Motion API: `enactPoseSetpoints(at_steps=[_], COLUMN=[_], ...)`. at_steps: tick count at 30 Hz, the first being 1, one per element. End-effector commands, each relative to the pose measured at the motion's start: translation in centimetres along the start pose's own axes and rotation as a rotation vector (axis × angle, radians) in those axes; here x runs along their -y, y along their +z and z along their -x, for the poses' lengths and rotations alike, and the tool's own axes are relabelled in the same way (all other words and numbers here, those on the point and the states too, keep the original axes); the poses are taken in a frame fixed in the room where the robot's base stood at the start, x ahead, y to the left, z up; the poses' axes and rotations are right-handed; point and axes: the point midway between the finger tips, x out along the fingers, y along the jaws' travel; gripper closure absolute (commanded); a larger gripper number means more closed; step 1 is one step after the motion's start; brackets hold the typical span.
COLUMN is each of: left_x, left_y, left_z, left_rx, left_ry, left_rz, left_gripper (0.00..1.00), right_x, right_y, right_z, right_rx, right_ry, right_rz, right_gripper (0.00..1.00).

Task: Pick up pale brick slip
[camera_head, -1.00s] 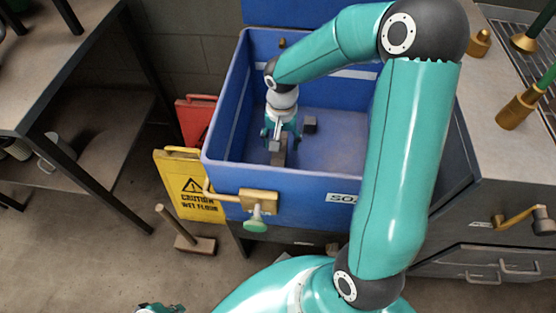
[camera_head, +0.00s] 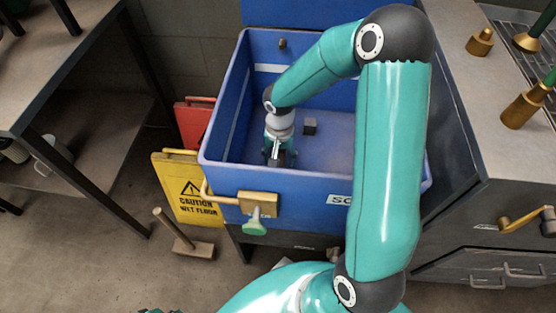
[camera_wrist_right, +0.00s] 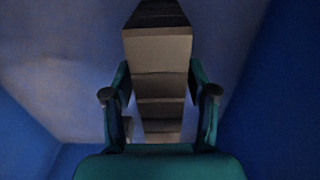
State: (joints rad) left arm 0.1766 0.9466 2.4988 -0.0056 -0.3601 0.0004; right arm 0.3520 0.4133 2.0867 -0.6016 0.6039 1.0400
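My right gripper (camera_head: 277,160) is down inside the blue crate (camera_head: 330,186), near its front left part. In the right wrist view the gripper (camera_wrist_right: 159,97) is open. Its two fingers stand on either side of a row of grey-brown brick pieces (camera_wrist_right: 158,48), with narrow gaps seeming to show. The nearest-looking face is the palest; I cannot tell which piece is the pale brick slip. In the head view my gripper hides most of these pieces. A sliver of my left arm's end (camera_head: 160,311) shows at the bottom edge; its fingers cannot be made out.
The crate floor further right is clear.

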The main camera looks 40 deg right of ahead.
Motion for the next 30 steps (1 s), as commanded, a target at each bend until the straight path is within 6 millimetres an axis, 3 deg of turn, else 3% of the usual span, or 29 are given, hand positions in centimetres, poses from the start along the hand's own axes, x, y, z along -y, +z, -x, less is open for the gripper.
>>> enactPoseSetpoints(at_steps=[1,9,22,30], left_x=[0.0,0.0,-0.1,-0.4], left_y=[0.0,0.0,0.0,0.0], left_z=[0.0,0.0,0.2,1.0], left_rx=[0.000,0.000,0.000,0.000], left_ry=[0.000,0.000,0.000,0.000], left_rz=[0.000,0.000,0.000,0.000], left_gripper=[1.00,1.00,1.00,1.00], right_x=[0.0,0.1,0.1,0.2], right_y=[0.0,0.0,-0.1,-0.1], right_z=[0.0,0.0,0.5,3.7], right_rx=[0.000,0.000,-0.002,-0.005], right_ry=[0.000,0.000,-0.001,-0.004], right_rz=[0.000,0.001,0.002,0.002], right_gripper=[0.56,1.00,1.00,1.00])
